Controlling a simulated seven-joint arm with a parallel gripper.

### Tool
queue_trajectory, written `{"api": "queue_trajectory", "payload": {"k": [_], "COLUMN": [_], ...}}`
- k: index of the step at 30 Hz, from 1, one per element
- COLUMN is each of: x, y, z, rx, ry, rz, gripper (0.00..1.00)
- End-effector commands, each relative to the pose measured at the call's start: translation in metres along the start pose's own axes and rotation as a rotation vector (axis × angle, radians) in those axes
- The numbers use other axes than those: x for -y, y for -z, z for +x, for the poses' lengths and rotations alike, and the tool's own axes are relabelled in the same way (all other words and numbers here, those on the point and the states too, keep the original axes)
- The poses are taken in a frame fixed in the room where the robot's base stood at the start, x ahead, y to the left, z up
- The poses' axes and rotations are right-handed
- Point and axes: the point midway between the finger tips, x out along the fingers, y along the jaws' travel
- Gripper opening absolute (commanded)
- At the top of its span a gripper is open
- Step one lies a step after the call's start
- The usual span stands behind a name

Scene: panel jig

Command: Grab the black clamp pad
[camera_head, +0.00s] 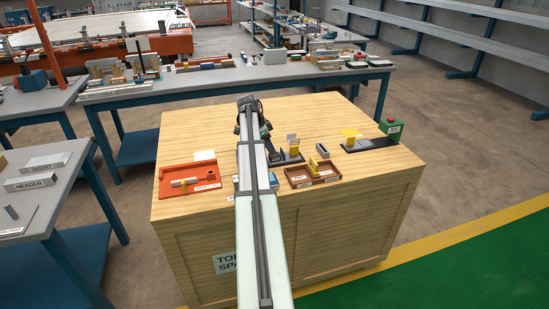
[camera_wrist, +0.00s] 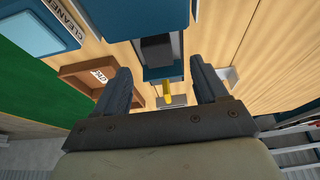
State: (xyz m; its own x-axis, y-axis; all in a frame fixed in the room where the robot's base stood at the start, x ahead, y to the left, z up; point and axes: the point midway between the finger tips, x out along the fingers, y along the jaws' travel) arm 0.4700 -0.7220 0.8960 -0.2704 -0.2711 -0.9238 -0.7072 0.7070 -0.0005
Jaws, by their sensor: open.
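A dark block (camera_wrist: 157,50), which looks like the black clamp pad, shows in the wrist view against a blue body (camera_wrist: 163,73). My gripper (camera_wrist: 161,70) is open, with one dark finger to each side of the picture's middle. The dark block lies in line with the gap, beyond the fingertips; I cannot tell how far. Nothing is visibly held. A yellow post (camera_wrist: 168,92) shows between the fingers, lower in the picture.
On the wooden bench (camera_head: 200,130) stand an orange tray (camera_head: 172,192), a brown tray (camera_head: 299,184), a dark fixture with yellow parts (camera_head: 294,155) and a green box (camera_head: 390,127). A blue container labelled CLEANER (camera_wrist: 35,30) is at upper left in the wrist view. The bench's back right is fairly clear.

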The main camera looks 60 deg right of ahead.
Motion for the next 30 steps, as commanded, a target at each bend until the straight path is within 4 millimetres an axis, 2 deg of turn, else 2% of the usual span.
{"api": "queue_trajectory", "payload": {"k": [10, 19, 30], "x": [-0.003, -0.003, -0.003], "y": [0.002, 0.002, 0.002], "z": [0.042, 0.047, 0.047], "rx": [0.001, 0.001, 0.001], "ry": [-0.001, 0.002, 0.001], "rz": [0.0, 0.0, 0.0], "gripper": [0.72, 0.71, 0.36]}}
